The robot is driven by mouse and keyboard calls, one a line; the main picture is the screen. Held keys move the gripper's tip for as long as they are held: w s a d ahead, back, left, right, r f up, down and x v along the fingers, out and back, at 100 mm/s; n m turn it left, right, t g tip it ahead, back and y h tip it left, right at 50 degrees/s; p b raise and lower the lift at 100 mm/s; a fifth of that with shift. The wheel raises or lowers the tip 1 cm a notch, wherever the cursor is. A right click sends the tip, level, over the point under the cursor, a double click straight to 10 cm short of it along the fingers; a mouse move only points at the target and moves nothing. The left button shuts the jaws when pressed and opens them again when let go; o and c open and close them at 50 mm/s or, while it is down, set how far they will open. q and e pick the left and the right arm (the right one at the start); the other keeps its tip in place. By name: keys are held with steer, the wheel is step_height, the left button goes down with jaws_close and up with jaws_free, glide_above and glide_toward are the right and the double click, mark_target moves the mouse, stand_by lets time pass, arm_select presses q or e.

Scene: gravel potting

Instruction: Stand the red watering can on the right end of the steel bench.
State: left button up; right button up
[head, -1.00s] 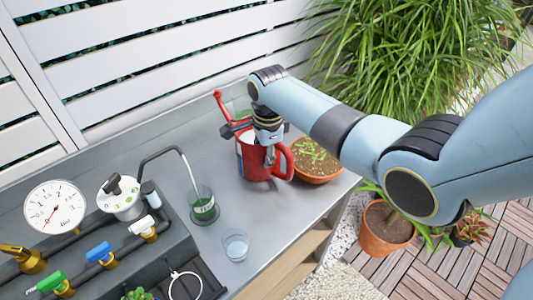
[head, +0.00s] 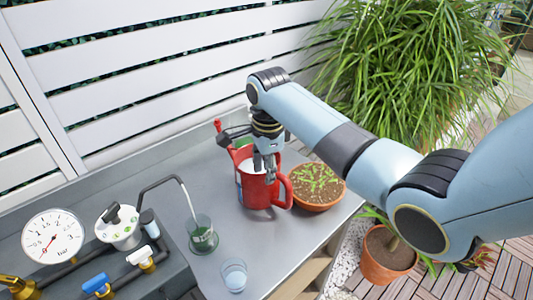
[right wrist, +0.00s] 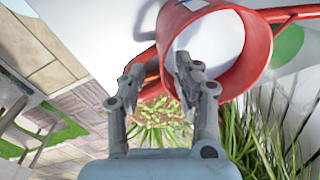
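The red watering can (head: 257,192) stands upright on the right part of the steel bench (head: 215,178), just left of a terracotta bowl. Its handle points right and its spout rises at the back left. My right gripper (head: 265,168) is over the can's open top, fingers pointing down. My left gripper is not in view.
The terracotta bowl of seedlings (head: 318,187) is close beside the can. A glass with green liquid (head: 202,236) and a small clear cup (head: 234,276) stand in front-left. A pipe rig with a gauge (head: 52,237) fills the left. Something green is partly hidden behind the can.

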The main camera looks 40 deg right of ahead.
steer(key=r, duration=0.6)
steer(key=shift+s+a, duration=0.1)
steer(key=shift+s, duration=0.1)
steer(key=s+a+r+n+t, duration=0.2)
steer(key=s+n, duration=0.9)
steer(key=s, duration=0.1)
steer(key=s+a+r+n+t, duration=0.1)
steer(key=s+a+r+n, duration=0.1)
steer(key=s+n, duration=1)
step_height(320, 180, down, 36)
steer(key=s+d+m+g+b, duration=0.1)
steer(key=s+d+b, duration=0.1)
steer(key=b, duration=0.8)
steer(key=s+f+g+b, duration=0.1)
steer(key=s+f+b, duration=0.4)
steer(key=s+f, duration=0.4)
steer(key=s+d+f+b, duration=0.1)
steer(key=s+f+b, duration=0.3)
steer(key=s+f, duration=0.6)
step_height(320, 180, down, 8)
steer(key=shift+d+r+g+h+b, duration=0.1)
steer(key=shift+d+g+h+b, duration=0.1)
steer(key=shift+g+h+b, duration=0.15)
